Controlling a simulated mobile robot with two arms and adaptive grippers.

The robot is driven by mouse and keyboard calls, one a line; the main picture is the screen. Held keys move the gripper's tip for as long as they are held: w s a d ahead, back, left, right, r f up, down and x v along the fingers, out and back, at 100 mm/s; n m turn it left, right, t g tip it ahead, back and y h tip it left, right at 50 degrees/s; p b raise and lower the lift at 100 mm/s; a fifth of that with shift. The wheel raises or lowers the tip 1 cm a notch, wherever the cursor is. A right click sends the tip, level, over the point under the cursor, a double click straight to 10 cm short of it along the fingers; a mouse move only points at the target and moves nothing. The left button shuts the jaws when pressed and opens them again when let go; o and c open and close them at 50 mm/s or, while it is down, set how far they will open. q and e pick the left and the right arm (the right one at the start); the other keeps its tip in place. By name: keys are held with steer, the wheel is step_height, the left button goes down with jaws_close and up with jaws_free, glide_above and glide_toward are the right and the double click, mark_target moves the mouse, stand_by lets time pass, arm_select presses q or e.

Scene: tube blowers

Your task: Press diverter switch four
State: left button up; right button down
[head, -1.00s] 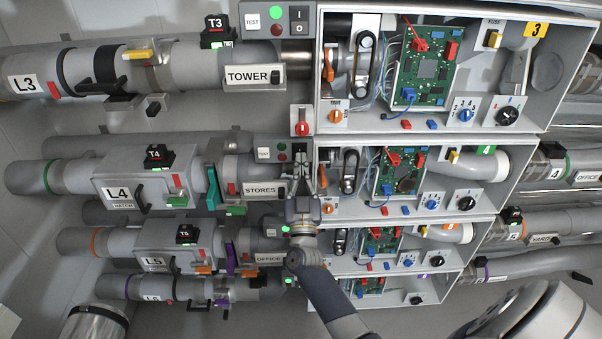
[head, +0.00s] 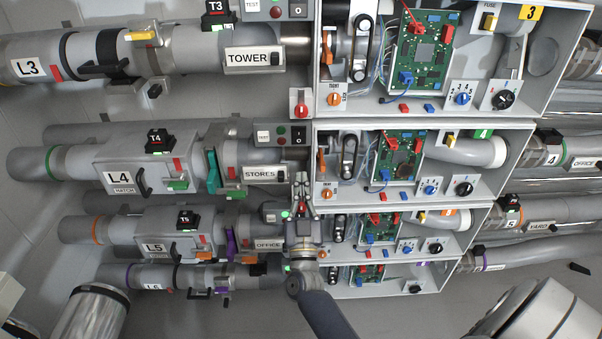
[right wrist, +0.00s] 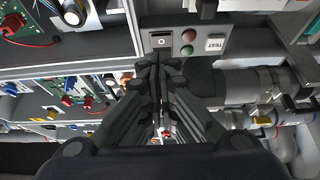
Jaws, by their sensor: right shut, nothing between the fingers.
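The row-four control panel (head: 264,137) is beside the box with the green 4 label (head: 483,133). It carries a TEST button, a green and a red round part, and a black rocker switch (head: 299,134). The STORES plate (head: 262,173) is just below. My right gripper (head: 301,178) is shut and empty, its fingertips below the rocker and to the right of the plate. In the right wrist view the shut fingers (right wrist: 158,60) point at a panel with a black rocker (right wrist: 160,40); I cannot tell which row this is. My left gripper is not in view.
The row-three box (head: 545,70) is above and smaller-looking lower boxes are below, close together. A red knob (head: 299,105) sits above the row-four panel. Pipes, including L4 (head: 120,178), fill the left. The far left wall is clear.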

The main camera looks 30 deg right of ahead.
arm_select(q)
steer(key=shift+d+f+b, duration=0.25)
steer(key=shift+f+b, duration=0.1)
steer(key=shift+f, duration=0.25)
arm_select(e)
steer(key=v, duration=0.3)
steer(key=shift+a+f, duration=0.1)
steer(key=shift+f, duration=0.1)
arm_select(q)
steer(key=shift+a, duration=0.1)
